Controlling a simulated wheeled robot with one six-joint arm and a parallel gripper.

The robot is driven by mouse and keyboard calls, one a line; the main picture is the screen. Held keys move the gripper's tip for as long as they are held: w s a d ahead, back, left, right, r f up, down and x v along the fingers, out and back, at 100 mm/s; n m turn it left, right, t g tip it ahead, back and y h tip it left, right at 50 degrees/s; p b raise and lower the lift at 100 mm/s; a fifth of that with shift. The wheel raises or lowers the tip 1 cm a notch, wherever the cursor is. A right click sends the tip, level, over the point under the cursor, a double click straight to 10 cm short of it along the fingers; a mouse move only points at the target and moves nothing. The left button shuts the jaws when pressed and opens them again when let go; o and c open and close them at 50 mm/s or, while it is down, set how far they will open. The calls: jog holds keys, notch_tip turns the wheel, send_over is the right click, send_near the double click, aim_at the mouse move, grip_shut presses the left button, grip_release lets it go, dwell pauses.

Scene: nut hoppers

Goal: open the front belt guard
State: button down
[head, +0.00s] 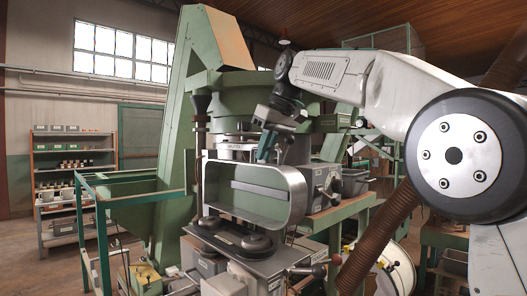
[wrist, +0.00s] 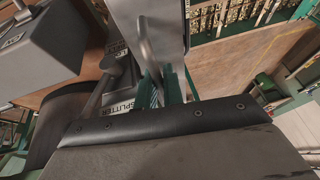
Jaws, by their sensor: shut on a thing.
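The front belt guard (head: 296,190) is a wide, rounded steel-rimmed cover on the front of the green machine in the head view. Its face looks like a hollow shell with a green inside and a grey strip across it. My gripper (head: 265,155) reaches down to its top edge, with teal fingers. In the wrist view my gripper (wrist: 168,90) is shut around the lower end of a curved grey metal handle (wrist: 147,50) beside a pale panel. The fingertips partly hide the grip. How far the guard stands open I cannot tell.
Below the guard are dark round parts on a grey machine bed (head: 245,243). A grey box (head: 325,180) adjoins it on the right. A teal frame (head: 105,240) stands at left, and shelves (head: 75,165) stand behind. A "SPLITTER" label (wrist: 118,107) shows near the fingers.

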jog(key=shift+f, duration=0.1)
jog(key=c, duration=1.8)
grip_release()
jog(key=shift+d, duration=0.1)
jog(key=v, duration=0.7)
jog(key=shift+r, duration=0.4)
jog(key=shift+s+d, duration=0.15)
